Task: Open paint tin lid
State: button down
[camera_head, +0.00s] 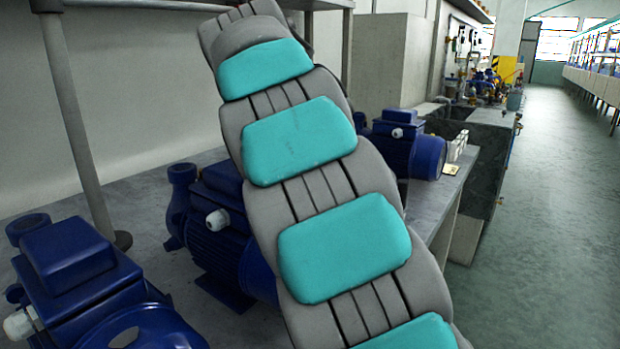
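No paint tin or lid can be made out in the head view. My gripper is not in view. My grey arm with teal pads crosses the middle of the picture from top to bottom and hides part of the bench behind it.
Blue pumps stand on a grey bench (150,205): one at front left (75,255), one partly hidden behind my arm (205,215), one farther right (412,145). A metal post (75,120) rises at left. Small white items (457,147) sit near the bench edge. Open floor (560,220) lies right.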

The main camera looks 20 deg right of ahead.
dwell(0.4)
jog(key=c, duration=0.6)
grip_release()
